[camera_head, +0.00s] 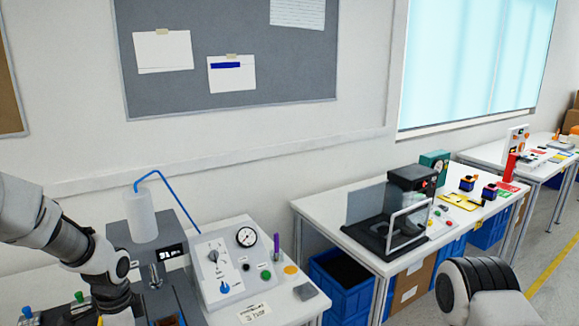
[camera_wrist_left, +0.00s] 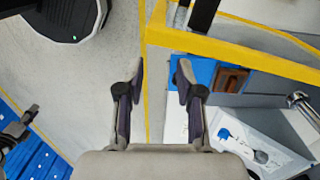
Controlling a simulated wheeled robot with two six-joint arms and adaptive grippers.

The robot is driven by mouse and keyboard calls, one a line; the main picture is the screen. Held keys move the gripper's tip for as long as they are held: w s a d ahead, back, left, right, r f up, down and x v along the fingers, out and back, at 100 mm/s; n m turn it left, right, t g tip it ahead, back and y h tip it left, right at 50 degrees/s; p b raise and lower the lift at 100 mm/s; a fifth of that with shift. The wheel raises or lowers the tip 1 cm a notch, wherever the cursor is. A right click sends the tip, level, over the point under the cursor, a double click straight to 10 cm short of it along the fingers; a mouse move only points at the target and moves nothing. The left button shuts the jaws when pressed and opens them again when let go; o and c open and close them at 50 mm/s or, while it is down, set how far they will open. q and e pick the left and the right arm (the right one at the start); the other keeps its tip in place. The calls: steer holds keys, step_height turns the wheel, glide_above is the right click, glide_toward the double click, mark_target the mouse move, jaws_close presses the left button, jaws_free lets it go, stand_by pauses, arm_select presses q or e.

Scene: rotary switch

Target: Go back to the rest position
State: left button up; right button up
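The white switch panel (camera_head: 233,262) stands on the bench in the head view. It carries a round gauge (camera_head: 246,237), a grey-white knob (camera_head: 214,255), a blue rotary knob (camera_head: 224,287) and small buttons. In the left wrist view, the panel (camera_wrist_left: 262,148) lies at the lower right, with the blue knob (camera_wrist_left: 225,134) visible. My left gripper (camera_wrist_left: 160,78) is open, with nothing between its fingers and apart from the panel. In the head view, its arm comes in from the left and the fingertips cannot be made out. My right arm shows at the lower right; its gripper is out of view.
A machine with a white bottle (camera_head: 142,218) and blue tube stands left of the panel. A second white table (camera_head: 345,205) with a black machine (camera_head: 405,195) is to the right, blue crates (camera_head: 342,280) below. In the left wrist view, a yellow frame (camera_wrist_left: 235,45) passes near the fingers.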

arm_select(q)
steer(key=s+d+f+n+g, duration=0.1)
steer(key=s+d+f+n, duration=0.2)
steer(key=s+f, duration=0.55)
steer(key=s+d+f+n+g, duration=0.1)
steer(key=s+d+f+n, duration=0.15)
steer(key=s+f, duration=0.65)
steer(key=s+d+f+n+g, duration=0.1)
steer(key=s+d+f+n, duration=0.3)
steer(key=s, duration=0.9)
steer(key=w+n+t, duration=0.1)
steer(key=w+a+n+t, duration=0.1)
steer(key=w, duration=0.1)
steer(key=w+n+t, duration=0.1)
steer(key=shift+w+a+f+t, duration=0.15)
steer(key=shift+w+f+t, duration=0.1)
steer(key=shift+f+t, duration=0.05)
arm_select(e)
steer(key=shift+w+f, duration=0.15)
steer(key=shift+w, duration=0.35)
steer(key=shift+s, duration=0.1)
